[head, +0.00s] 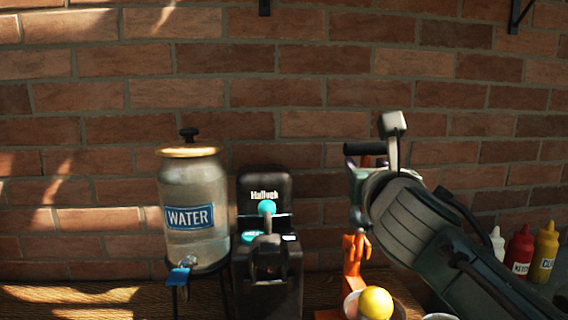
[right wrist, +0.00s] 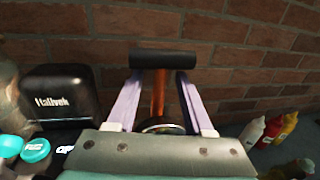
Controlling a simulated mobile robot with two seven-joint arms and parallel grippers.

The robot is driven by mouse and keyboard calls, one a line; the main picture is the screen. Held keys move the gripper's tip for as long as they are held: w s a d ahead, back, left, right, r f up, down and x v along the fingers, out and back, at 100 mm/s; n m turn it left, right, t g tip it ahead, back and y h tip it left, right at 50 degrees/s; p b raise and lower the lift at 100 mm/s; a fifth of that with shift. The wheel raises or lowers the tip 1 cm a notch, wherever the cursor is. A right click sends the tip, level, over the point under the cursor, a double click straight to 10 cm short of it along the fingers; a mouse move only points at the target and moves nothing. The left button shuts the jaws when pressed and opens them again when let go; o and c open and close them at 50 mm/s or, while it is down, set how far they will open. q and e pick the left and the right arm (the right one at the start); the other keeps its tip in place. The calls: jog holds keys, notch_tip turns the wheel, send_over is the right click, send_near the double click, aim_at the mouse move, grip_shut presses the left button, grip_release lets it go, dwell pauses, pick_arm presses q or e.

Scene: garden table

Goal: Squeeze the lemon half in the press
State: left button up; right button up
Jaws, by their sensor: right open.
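The orange press (head: 353,262) stands on the table near the wall, partly hidden by my right arm. Its black handle bar (head: 363,149) is raised at the top; the handle bar (right wrist: 162,60) and orange lever (right wrist: 159,95) also show in the right wrist view. My right gripper (right wrist: 160,82) is open, its two pale fingers on either side of the lever, just below the bar. I cannot tell whether they touch it. A round yellow fruit (head: 376,303) sits in a bowl (head: 350,305) in front of the press. No lemon half is visible inside the press. My left gripper is not in view.
A water dispenser (head: 193,235) and a black machine (head: 266,280) stand left of the press. Red (head: 519,252), yellow (head: 545,252) and white (head: 497,243) bottles stand at the right, behind my arm. A brick wall (head: 300,90) closes off the back.

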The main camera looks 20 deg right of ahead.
jog(key=shift+x, duration=0.75)
jog(key=shift+c, duration=0.3)
grip_shut()
dwell(0.6)
